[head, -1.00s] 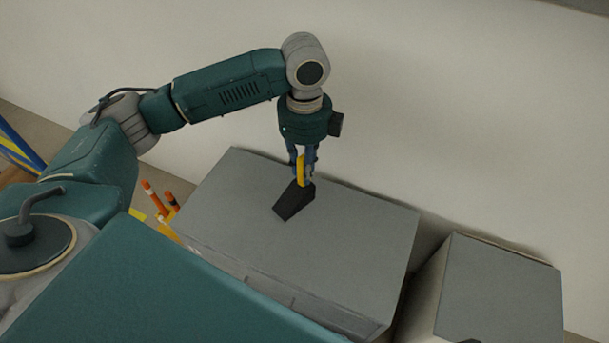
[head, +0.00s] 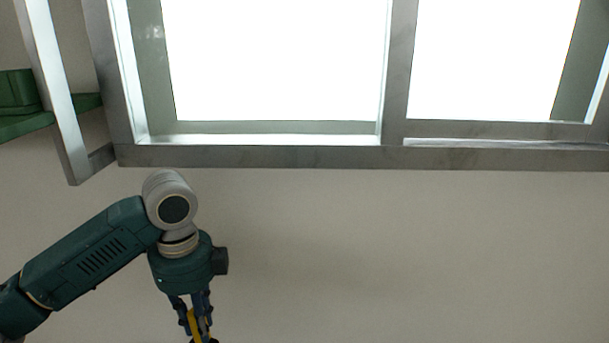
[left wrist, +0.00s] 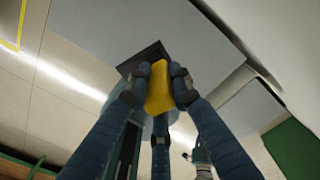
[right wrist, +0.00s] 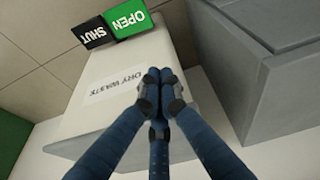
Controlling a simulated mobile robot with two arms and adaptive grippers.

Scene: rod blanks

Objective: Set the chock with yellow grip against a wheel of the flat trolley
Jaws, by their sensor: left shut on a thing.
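My left gripper (head: 201,318) hangs low in the head view and is shut on the yellow grip (head: 195,324) of the chock. In the left wrist view the yellow grip (left wrist: 159,88) sits between my left fingers, and part of the dark chock body (left wrist: 147,55) shows beyond it. The chock is held over a flat grey top in that view; I cannot tell the gap. My right gripper (right wrist: 158,84) shows only in the right wrist view, its fingertips together with nothing seen between them. No flat trolley or wheel can be made out.
The head view shows a pale wall, a metal-framed window (head: 250,155) and a green object (head: 20,92) at the left. Below my left gripper is a grey top (left wrist: 110,22). Near my right gripper are a white box labelled DRY WASTE (right wrist: 88,122), OPEN and SHUT blocks (right wrist: 124,18) and a grey box (right wrist: 255,60).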

